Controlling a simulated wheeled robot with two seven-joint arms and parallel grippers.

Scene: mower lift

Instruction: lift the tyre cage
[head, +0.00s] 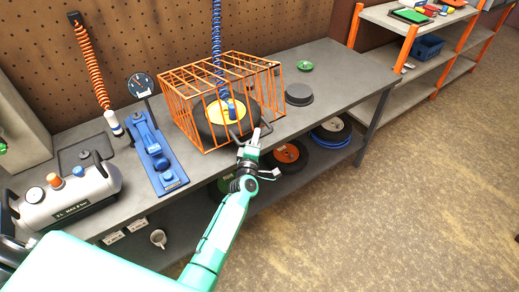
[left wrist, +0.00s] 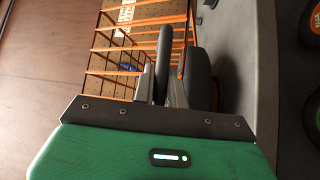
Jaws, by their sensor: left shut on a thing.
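The orange wire tyre cage (head: 197,76) stands on the grey bench, at the middle of the head view. Inside it is a dark tyre (head: 208,128) with a yellow centre. A dark handle (head: 232,133) is on the cage's front side. My left gripper (head: 250,143) reaches this handle from the front and is shut on it. In the left wrist view the handle (left wrist: 163,62) is a dark bar between the fingers, with the orange cage wires (left wrist: 110,50) behind. I cannot tell whether the cage's base touches the bench. My right gripper is not in view.
A blue coiled hose (head: 216,35) hangs into the cage area. A blue tool (head: 155,155) and a grey tank (head: 72,196) stand left on the bench (head: 335,75). A dark disc (head: 299,94) and green dish (head: 305,66) lie right. Wheels (head: 287,156) rest on the lower shelf.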

